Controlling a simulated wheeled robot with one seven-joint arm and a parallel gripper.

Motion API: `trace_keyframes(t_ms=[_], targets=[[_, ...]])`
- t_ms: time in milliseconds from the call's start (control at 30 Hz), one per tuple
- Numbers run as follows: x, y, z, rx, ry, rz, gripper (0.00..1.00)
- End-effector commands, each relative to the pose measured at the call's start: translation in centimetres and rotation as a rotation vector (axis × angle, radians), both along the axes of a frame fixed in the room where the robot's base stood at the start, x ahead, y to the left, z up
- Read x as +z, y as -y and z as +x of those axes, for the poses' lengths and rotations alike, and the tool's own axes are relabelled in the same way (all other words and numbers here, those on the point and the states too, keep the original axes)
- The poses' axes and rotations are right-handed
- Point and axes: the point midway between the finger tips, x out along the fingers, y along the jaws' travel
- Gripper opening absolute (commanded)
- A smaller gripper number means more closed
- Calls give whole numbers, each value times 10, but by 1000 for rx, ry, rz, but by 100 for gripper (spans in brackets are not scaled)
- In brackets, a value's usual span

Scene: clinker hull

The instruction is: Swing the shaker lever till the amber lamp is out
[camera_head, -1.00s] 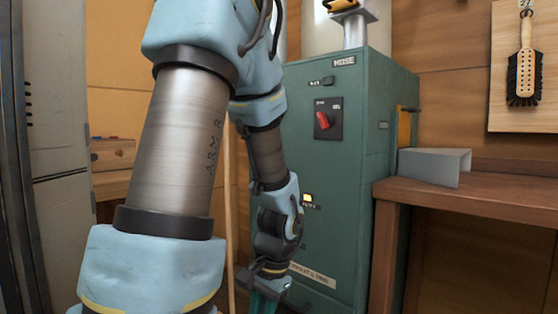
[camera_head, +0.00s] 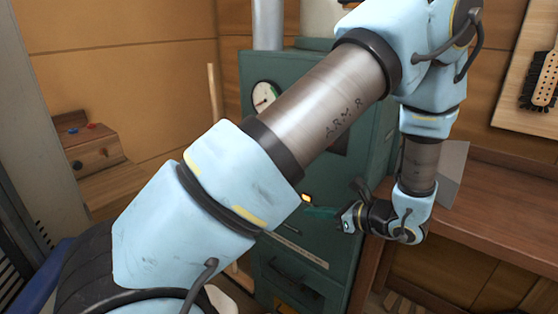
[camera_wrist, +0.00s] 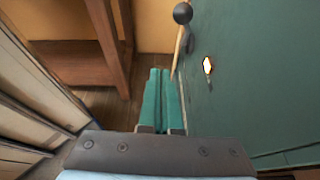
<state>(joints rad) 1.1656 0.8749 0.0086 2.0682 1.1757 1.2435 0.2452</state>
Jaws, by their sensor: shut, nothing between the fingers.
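The amber lamp (camera_head: 307,198) glows on the front of the green cabinet (camera_head: 365,215); it also shows bright in the wrist view (camera_wrist: 208,65). A dark ball knob (camera_wrist: 183,13), which looks like the shaker lever's end, stands out by the cabinet face at the top of the wrist view. The lever does not show clearly in the head view, where my arm covers part of the cabinet. My gripper (camera_wrist: 160,72) is shut and empty, its teal fingers together, pointing along the cabinet front. The knob appears beyond the fingertips, slightly right, apart from them.
A wooden bench (camera_head: 500,200) stands right of the cabinet, close to my wrist. A pale wooden pole (camera_head: 213,92) stands left of the cabinet. A round gauge (camera_head: 264,95) is on the cabinet. A wooden box (camera_head: 95,150) sits on a ledge at left.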

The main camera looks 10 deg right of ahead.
Motion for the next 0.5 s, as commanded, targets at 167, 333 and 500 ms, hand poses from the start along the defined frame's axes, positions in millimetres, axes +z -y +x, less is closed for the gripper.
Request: trace_keyframes(t_ms=[167, 333, 500], targets=[[16, 23, -4, -104, 24, 57, 0], [12, 19, 5, -113, 28, 65, 0], [4, 1, 27, -108, 26, 65, 0]])
